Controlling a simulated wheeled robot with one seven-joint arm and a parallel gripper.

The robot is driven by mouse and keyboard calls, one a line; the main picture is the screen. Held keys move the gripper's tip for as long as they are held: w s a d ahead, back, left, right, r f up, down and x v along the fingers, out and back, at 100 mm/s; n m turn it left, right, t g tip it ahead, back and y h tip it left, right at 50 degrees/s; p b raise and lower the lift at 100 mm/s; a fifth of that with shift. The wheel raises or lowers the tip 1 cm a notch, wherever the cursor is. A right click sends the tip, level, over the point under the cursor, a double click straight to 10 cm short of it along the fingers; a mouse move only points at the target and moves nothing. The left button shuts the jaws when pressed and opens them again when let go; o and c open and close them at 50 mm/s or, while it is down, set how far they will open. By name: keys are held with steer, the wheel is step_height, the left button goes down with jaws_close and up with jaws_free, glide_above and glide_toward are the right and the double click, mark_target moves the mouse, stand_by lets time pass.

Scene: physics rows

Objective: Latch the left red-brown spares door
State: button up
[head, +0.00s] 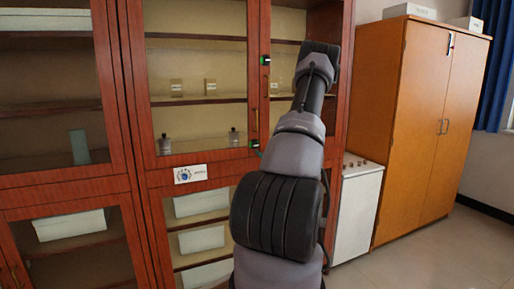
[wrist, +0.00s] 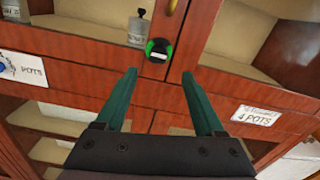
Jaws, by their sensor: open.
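The left red-brown spares door (head: 152,110) is a glazed upper cabinet door in the head view; it looks roughly flush with its frame. A small black latch with green marks sits at its lower right corner (head: 254,144). In the wrist view the latch (wrist: 157,50) is a black knob with a green ring and a pale, nearly level bar. My gripper (wrist: 159,74) is open and empty, its two green fingers pointing at the cabinet just below the latch, apart from it in the picture. The head view hides the fingers behind my arm.
A second black and green latch (head: 265,60) sits higher on the door edge. A brass handle (wrist: 172,7) is above the lower latch. Label plates (head: 190,173) and (wrist: 265,118) are on the rails. A white cabinet (head: 357,215) and orange wardrobe (head: 420,130) stand right.

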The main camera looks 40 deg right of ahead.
mark_target(256, 146)
steer(key=x, duration=0.9)
steer(key=shift+w, duration=0.25)
steer(key=shift+a, duration=0.1)
jaws_close()
